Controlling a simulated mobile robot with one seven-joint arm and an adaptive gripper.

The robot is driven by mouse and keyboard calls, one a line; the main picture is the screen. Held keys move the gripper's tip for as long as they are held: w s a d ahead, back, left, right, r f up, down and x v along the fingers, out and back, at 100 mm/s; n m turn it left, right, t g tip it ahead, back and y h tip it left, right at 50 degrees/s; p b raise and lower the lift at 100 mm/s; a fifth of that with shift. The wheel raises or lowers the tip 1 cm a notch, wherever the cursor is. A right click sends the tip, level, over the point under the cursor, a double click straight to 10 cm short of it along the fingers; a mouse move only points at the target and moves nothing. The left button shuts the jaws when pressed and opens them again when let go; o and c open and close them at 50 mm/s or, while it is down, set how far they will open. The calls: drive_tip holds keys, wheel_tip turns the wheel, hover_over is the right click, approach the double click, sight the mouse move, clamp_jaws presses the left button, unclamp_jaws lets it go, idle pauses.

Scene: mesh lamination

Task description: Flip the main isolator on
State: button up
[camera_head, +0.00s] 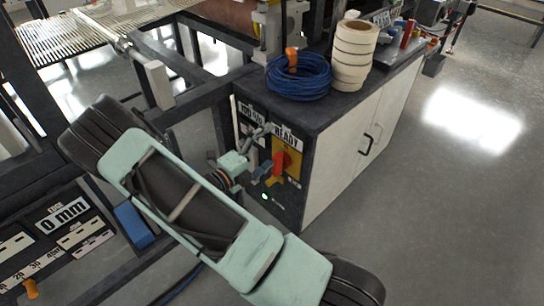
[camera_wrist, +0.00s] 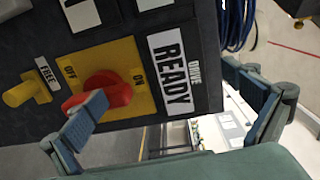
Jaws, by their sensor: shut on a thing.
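The main isolator is a red rotary handle (camera_wrist: 112,90) on a yellow plate (camera_wrist: 138,72) marked OFF and ON, on the dark end panel of a cabinet. The head view shows the red handle (camera_head: 288,160) too, beside the READY sign (camera_head: 287,135). The handle's exact setting is unclear.
A yellow knob (camera_wrist: 26,90) sits left of the isolator plate. A small green light (camera_head: 264,197) glows low on the panel. A blue cable coil (camera_head: 299,80) and a stack of cream rolls (camera_head: 354,55) stand on the cabinet top. The floor right of the cabinet is clear.

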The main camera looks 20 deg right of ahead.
drive_tip(key=shift+w+d+r, duration=0.1)
drive_tip(key=shift+d+r, duration=0.1)
drive_tip(key=p+v, duration=0.2)
drive_tip(key=v, duration=1)
drive_tip(key=shift+a+f, duration=0.4)
drive_tip(key=shift+f, duration=0.15)
drive_tip(key=shift+p, duration=0.35)
idle(0.5)
